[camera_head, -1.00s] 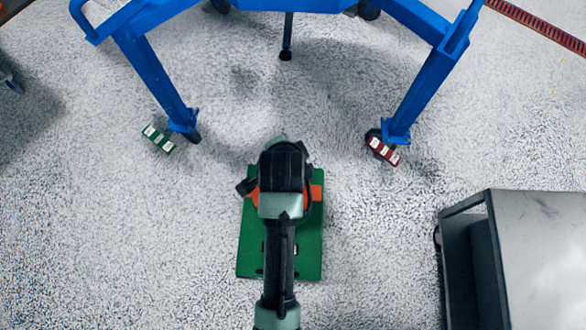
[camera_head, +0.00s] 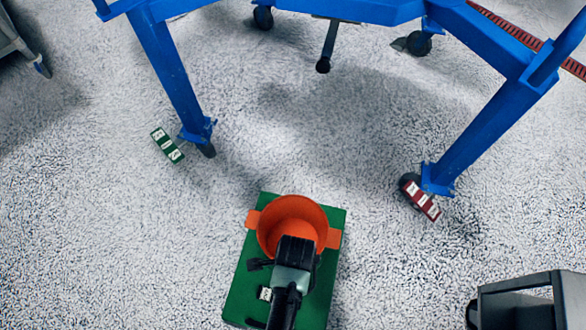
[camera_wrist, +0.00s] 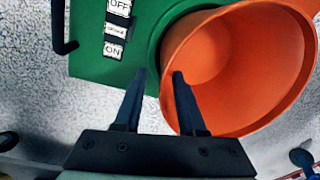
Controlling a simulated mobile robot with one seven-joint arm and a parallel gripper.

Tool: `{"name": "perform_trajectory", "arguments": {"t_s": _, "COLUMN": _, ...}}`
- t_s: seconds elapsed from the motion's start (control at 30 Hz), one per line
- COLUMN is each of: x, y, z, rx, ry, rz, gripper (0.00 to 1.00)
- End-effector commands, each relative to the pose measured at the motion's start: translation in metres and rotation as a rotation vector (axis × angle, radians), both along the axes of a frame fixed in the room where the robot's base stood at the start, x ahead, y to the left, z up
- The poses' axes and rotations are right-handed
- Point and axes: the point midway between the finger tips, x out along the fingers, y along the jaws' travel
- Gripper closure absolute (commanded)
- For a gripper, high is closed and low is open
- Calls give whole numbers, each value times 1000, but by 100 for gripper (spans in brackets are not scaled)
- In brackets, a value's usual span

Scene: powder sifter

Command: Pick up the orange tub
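The orange tub (camera_head: 285,211) is round and open, looks empty, and sits on a green base plate (camera_head: 242,298). It has a tab on its left and right sides in the head view. In the wrist view the tub (camera_wrist: 250,45) fills the right side. My gripper (camera_wrist: 159,74) is open there, with one fingertip over the green plate (camera_wrist: 88,35) and the other over the tub's near rim. I cannot tell whether either finger touches. In the head view my gripper is at the tub's lower edge, its fingertips hidden by the wrist.
A blue frame (camera_head: 490,112) on wheels stands beyond the tub. A green tag (camera_head: 167,145) and a red tag (camera_head: 422,201) lie by its legs. A grey cabinet (camera_head: 565,300) is at lower right. An ON/OFF switch (camera_wrist: 117,27) is on the plate. Floor around the plate is open.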

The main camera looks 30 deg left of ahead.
Motion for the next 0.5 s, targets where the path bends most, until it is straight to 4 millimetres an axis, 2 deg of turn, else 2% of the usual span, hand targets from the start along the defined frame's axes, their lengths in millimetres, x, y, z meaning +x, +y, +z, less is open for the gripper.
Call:
{"name": "perform_trajectory", "arguments": {"t_s": 0.27, "x": 2, "y": 2, "z": -14, "rx": 1, "ry": -2, "rz": 0, "gripper": 60}}
{"name": "perform_trajectory", "arguments": {"t_s": 0.5, "x": 5, "y": 5, "z": -44, "rx": 0, "ry": -1, "rz": 1, "gripper": 60}}
